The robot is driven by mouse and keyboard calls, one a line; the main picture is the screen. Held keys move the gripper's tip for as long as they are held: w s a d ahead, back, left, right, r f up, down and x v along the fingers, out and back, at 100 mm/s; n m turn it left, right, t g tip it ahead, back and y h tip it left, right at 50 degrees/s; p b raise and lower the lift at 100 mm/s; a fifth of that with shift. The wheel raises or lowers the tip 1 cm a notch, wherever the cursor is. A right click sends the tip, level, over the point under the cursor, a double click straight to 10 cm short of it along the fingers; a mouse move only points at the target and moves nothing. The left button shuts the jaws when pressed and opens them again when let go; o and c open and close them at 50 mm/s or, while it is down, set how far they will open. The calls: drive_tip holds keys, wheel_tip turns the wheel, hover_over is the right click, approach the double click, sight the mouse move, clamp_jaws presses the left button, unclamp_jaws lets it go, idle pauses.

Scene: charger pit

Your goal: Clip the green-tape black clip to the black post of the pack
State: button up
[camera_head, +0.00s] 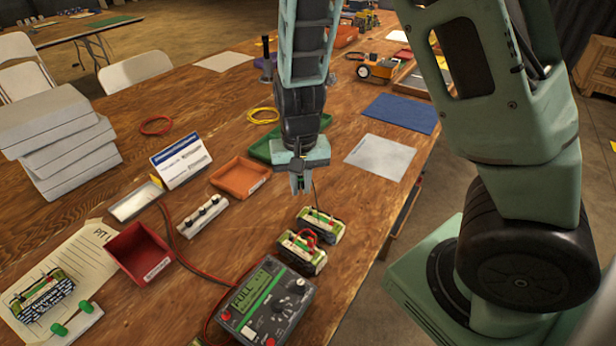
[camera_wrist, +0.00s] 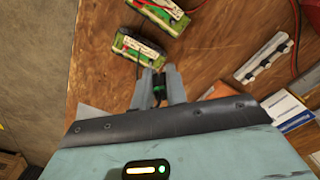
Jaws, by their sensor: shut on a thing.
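My gripper (camera_head: 298,184) is above the table, behind the two battery packs, pointing down. Its fingers, also in the wrist view (camera_wrist: 159,90), are shut on the black clip (camera_wrist: 158,86), which shows green tape between them. The farther pack (camera_head: 321,225) is the one closest to my gripper; it shows in the wrist view (camera_wrist: 137,49). The nearer pack (camera_head: 302,252) has red leads on top and also shows in the wrist view (camera_wrist: 165,14). A thin dark lead runs between the clip and the farther pack. The black post cannot be made out clearly.
A charger (camera_head: 268,303) reading FULL stands in front of the packs. A grey strip with black knobs (camera_head: 202,216), an orange tray (camera_head: 240,178) and a red bin (camera_head: 138,252) lie left. Another pack (camera_head: 42,294) sits far left. Table right of the packs is clear to the edge.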

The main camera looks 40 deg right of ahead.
drive_tip(key=shift+s+a+f+n+b, duration=0.4)
drive_tip(key=shift+a+n, duration=0.3)
drive_tip(key=shift+n, duration=0.85)
drive_tip(key=shift+s+a+f+n+b, duration=0.25)
drive_tip(key=shift+a+f+n+b, duration=0.35)
drive_tip(key=shift+n, duration=1)
drive_tip(key=shift+s+a+f+n+b, duration=0.3)
drive_tip(key=shift+a+n, duration=0.5)
drive_tip(key=shift+n, duration=0.75)
drive_tip(key=shift+f, duration=0.2)
drive_tip(key=shift+f+b, duration=2.4)
drive_tip(key=shift+f, duration=0.85)
drive_tip(key=shift+f+p, duration=0.25)
drive_tip(key=shift+p, duration=0.05)
drive_tip(key=o, duration=0.8)
drive_tip(key=shift+o, duration=0.2)
